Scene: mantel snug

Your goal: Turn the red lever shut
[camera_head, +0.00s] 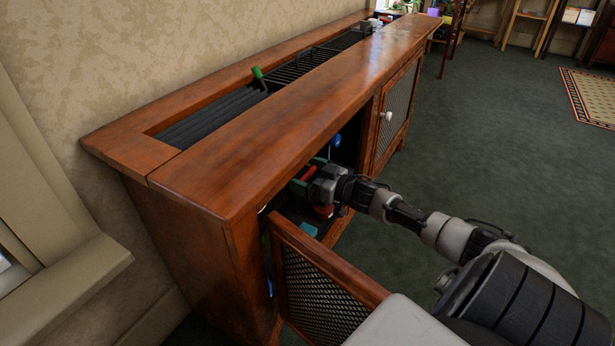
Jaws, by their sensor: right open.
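My right gripper (305,184) reaches into the open front of the wooden cabinet (185,230), under its top. It is open, and its fingers are small and partly hidden. A red part (306,172), which looks like the red lever, shows right beside the fingers. I cannot tell whether they touch or how far the lever is turned. Another reddish part (325,211) shows just below the gripper. My left gripper is out of view.
A mesh cabinet door (322,296) stands open in front, below my right arm. A blue round knob (336,140) and a light-blue item (309,229) show in the opening. A green-topped piece (257,73) stands in the top's grille slot. Open carpet lies to the right.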

